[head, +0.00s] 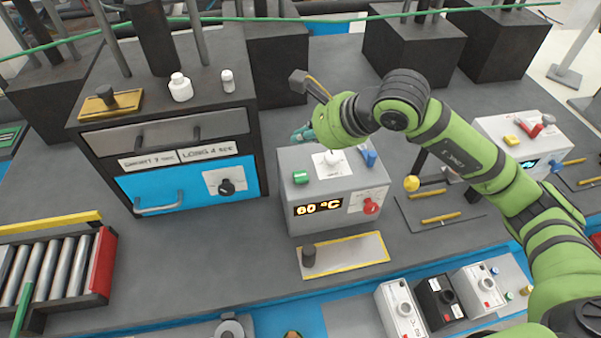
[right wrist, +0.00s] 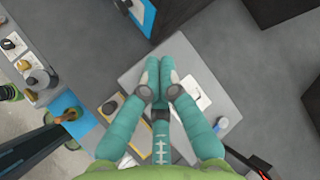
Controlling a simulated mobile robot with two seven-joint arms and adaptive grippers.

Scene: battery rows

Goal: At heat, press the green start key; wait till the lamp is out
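The grey heat box (head: 305,225) stands mid-table with a lit "60 °C" display (head: 318,207). The green key (head: 301,177) is on its top at the left front. A white dome (head: 332,157), perhaps the lamp, sits on a white plate; I cannot tell if it is lit. A blue key (head: 370,158) is to its right, and a red knob (head: 371,206) is on the front. My right gripper (head: 301,135) is shut and empty, above the box's back edge. In the right wrist view its teal fingertips (right wrist: 160,68) lie together over the box top (right wrist: 133,75). My left gripper is out of view.
A drawer cabinet (head: 170,165) with a blue front stands left of the box. A yellow-edged plate with a dark peg (head: 345,255) lies in front. A roller rack (head: 55,270) is at the left. Another white box (head: 525,145) stands at the right.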

